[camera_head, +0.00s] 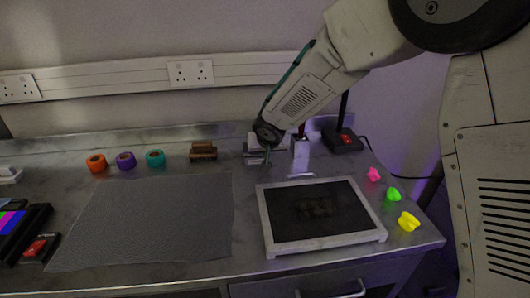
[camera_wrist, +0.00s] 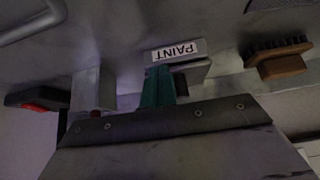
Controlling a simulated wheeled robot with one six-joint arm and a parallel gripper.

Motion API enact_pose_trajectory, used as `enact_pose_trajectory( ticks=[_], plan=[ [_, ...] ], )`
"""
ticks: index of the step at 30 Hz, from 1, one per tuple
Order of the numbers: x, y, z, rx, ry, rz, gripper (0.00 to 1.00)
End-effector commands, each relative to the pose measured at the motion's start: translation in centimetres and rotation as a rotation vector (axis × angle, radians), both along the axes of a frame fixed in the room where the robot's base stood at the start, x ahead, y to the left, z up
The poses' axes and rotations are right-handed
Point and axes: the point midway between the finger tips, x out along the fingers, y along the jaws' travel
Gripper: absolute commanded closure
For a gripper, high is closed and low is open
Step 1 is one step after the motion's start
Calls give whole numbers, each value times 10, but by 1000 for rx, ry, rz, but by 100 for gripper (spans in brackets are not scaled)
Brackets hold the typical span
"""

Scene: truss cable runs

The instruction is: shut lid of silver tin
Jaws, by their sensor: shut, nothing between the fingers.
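The silver tin (camera_head: 253,158) stands near the back of the metal bench, partly hidden by my gripper. In the wrist view it shows as a grey box (camera_wrist: 193,73) with a white label reading PAINT, upside down. A pale flat part, perhaps its lid, shows behind my gripper in the head view; I cannot tell its angle. My gripper (camera_head: 267,158) points down right at the tin. Its teal fingers (camera_wrist: 157,87) are together and empty, overlapping the tin's edge in the wrist view. I cannot tell whether they touch it.
A brown brush (camera_head: 203,151) lies left of the tin. A pale upright block (camera_head: 301,156) stands close on its right, with a black and red device (camera_head: 342,140) beyond. A framed dark panel (camera_head: 318,212) and a grey mat (camera_head: 150,220) lie in front. Tape rolls (camera_head: 126,161) sit left.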

Motion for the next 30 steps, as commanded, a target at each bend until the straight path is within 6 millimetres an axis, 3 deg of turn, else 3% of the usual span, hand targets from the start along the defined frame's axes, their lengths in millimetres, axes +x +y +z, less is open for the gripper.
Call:
enact_pose_trajectory(
  ticks=[11,20,30],
  plan=[
    [-2,-2,-2,-6,9,-4,100],
    [-2,0,43,1,0,-2,100],
    [-61,-10,18,-3,1,4,100]
  ],
)
